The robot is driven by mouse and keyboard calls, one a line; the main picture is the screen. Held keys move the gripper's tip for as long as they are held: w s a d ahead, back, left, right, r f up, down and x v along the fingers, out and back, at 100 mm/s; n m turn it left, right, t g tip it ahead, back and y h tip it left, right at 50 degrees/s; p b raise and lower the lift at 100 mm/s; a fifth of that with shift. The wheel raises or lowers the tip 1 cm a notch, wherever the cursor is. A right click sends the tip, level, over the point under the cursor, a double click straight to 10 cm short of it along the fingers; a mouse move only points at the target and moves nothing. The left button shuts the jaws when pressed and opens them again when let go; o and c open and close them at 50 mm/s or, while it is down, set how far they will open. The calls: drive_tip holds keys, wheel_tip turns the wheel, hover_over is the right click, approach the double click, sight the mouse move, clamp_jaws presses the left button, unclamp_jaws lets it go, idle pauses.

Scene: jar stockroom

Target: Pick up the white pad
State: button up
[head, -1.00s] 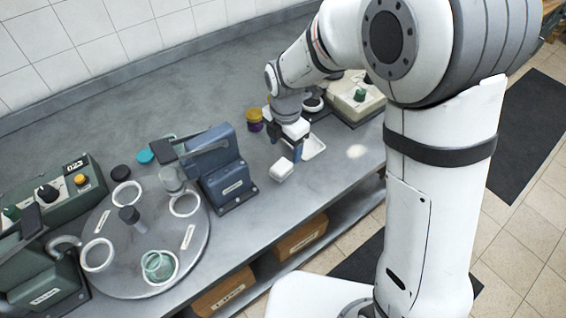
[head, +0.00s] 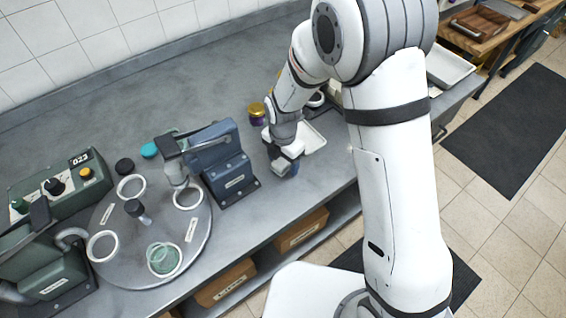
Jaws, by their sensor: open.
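My gripper (head: 284,168) is low over the bench, to the right of the blue clamp-like device. Its dark blue fingers point down at the bench, and the jaws are open. The white pad does not show clearly now. The gripper and its white wrist part cover the spot where a small white block lay on the bench a second ago. I cannot tell whether the fingers are around it or touching it.
A white tray (head: 316,140) lies just behind my gripper, with a purple jar with a yellow lid (head: 257,113) near it. The blue device (head: 232,180) stands close on the left. A round turntable (head: 133,268) holds rings and jars. The bench's front edge is near.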

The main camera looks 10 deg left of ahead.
sight(283, 161)
drive_tip(key=c, duration=1.1)
drive_tip(key=shift+o, duration=0.2)
wheel_tip(283, 161, up, 10)
drive_tip(key=shift+b, duration=0.8)
drive_tip(key=o, duration=0.4)
drive_tip(key=c, duration=0.3)
